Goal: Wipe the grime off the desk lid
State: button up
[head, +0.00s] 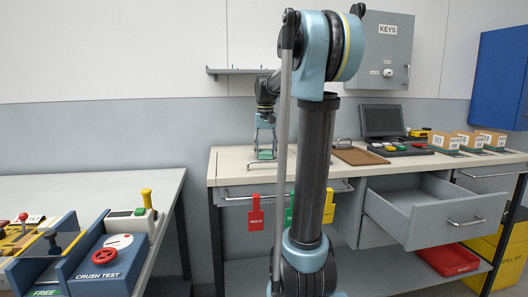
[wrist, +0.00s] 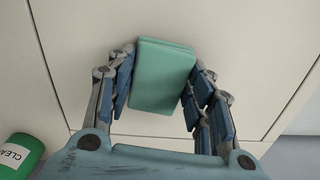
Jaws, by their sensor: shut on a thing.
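My gripper (head: 265,148) is over the left part of the cream desk top (head: 232,165) in the head view. In the wrist view, my gripper (wrist: 160,92) is shut on a green sponge-like block (wrist: 162,75), with a finger on each side. The block also shows in the head view, low at the desk top; I cannot tell whether it touches. Under it is the pale desk lid (wrist: 255,50), with thin seams at its left and near edges. I see no clear grime on the part in view; the block and fingers hide some of it.
A green bottle labelled CLEAN (wrist: 18,155) is at the wrist view's lower left. A brown board (head: 358,157), a monitor (head: 381,121) and several boxes (head: 447,142) stand farther right. A grey drawer (head: 425,215) juts open. A red tag (head: 256,212) hangs in front.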

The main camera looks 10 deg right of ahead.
aim_at(264, 149)
jog(key=shift+s, duration=0.5)
jog(key=shift+f, duration=0.1)
jog(key=shift+w, duration=1.1)
jog(key=shift+w+f, duration=0.15)
jog(key=shift+w, duration=0.7)
jog(key=shift+c, duration=1)
jog(key=shift+w, duration=0.1)
jog(key=shift+r, duration=3)
